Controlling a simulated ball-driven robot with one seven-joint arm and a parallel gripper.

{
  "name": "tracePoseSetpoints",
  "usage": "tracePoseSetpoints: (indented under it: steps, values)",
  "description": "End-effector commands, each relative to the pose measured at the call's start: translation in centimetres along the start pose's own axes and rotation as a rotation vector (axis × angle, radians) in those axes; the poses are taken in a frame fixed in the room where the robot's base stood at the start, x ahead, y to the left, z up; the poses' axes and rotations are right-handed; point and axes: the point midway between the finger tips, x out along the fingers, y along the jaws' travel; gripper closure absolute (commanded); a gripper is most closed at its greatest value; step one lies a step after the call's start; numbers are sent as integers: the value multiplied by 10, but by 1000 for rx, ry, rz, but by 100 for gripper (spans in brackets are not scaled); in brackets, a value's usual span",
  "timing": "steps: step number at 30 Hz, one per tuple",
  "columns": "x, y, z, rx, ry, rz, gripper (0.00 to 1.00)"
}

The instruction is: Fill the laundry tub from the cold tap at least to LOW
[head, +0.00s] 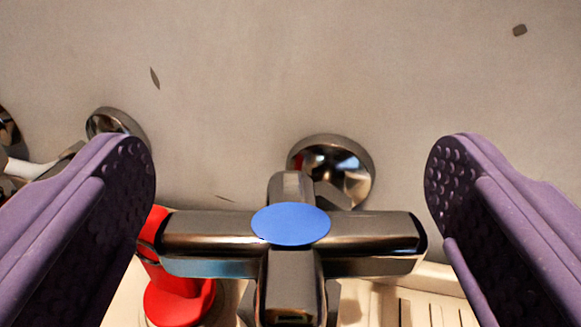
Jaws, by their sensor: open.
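The cold tap's cross handle (390,235) is dark polished metal with a blue disc (290,224) on its hub. It sits at the lower middle of the head view. My gripper (290,165) is open, with one purple finger on each side of the handle. The left fingertip is close to the handle's left arm; the right fingertip is apart from its right arm. I cannot tell whether either touches. The spout, any water and any LOW mark are not visible.
A pale wall (300,70) with a few small dark marks stands behind the tap. Round chrome wall flanges (345,165) show on it. A red object (180,302) is below the handle's left arm. A pale ribbed surface (425,308) shows at lower right.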

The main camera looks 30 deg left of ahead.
Motion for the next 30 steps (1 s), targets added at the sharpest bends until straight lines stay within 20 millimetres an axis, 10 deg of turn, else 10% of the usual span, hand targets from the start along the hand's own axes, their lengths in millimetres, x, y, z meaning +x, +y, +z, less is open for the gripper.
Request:
tracePoseSetpoints:
  steps: [8, 30]
  values:
    - [0, 0, 0, 0, 0, 0, 55]
    - [0, 0, -1, 0, 1, 274, 55]
